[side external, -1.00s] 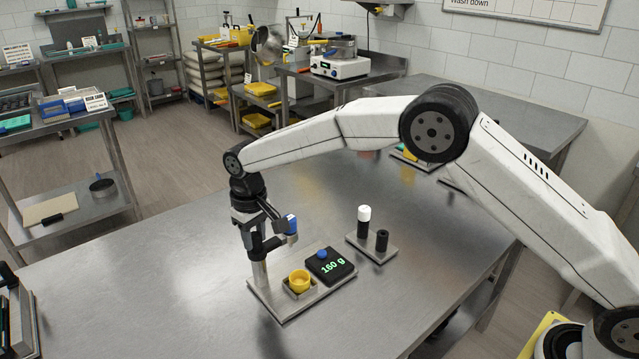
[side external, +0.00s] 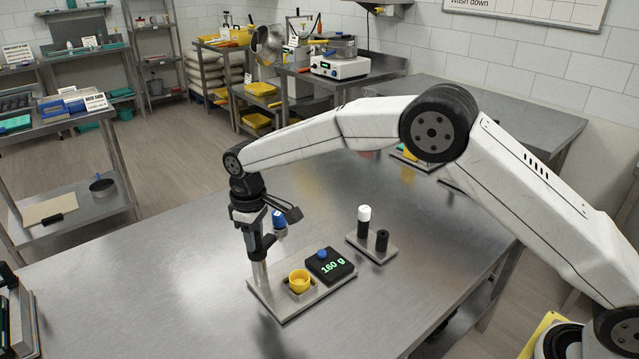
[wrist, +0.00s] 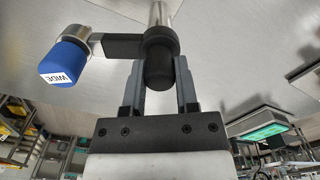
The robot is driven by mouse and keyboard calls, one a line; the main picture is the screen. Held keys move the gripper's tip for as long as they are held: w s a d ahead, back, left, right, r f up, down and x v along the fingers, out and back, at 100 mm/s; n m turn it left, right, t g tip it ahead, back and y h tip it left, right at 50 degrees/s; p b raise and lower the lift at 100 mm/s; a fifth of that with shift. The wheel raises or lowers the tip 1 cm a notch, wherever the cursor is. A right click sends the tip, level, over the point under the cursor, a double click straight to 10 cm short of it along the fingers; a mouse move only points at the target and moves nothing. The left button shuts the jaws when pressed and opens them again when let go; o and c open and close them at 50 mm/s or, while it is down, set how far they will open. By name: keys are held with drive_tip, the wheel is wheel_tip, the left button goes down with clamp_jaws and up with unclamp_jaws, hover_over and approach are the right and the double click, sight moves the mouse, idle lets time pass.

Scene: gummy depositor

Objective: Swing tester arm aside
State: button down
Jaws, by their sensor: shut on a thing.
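The tester stand has a silver post (side external: 260,273) at the left end of a metal base plate (side external: 282,308). Its dark swing arm (wrist: 122,47) reaches left from the post top in the wrist view and ends in a silver holder with a blue cap (wrist: 65,64) labelled "WIDE". The blue cap also shows in the side view (side external: 279,218), behind the yellow cup (side external: 299,280) rather than over it. My gripper (wrist: 159,85) is shut on the black knob (wrist: 158,62) at the arm's pivot, one finger on each side. In the side view my gripper partly hides the arm.
A black readout box (side external: 331,265) showing "160 g", with a blue button, is on the same base plate. A small plate (side external: 375,249) with a white-topped black post and a shorter black post stands to the right.

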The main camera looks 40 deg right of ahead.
drive_tip(key=shift+c, duration=1.8)
unclamp_jaws()
drive_tip(key=shift+r, duration=0.15)
drive_tip(key=shift+r, duration=3.85)
drive_tip(key=shift+d, duration=0.15)
drive_tip(key=s+d+f+m+t, duration=0.1)
drive_tip(key=s+d+f+m, duration=0.1)
drive_tip(key=s+d, duration=0.4)
drive_tip(key=s+d+f+m, duration=0.2)
drive_tip(key=s+d, duration=0.4)
drive_tip(key=s, duration=0.6)
drive_tip(key=s+d+f+m+t, duration=0.1)
drive_tip(key=s+d+f+m, duration=0.1)
drive_tip(key=s+d, duration=0.4)
drive_tip(key=shift+s+d+m+t, duration=0.3)
drive_tip(key=shift+s+d, duration=0.1)
drive_tip(key=shift+s, duration=1.35)
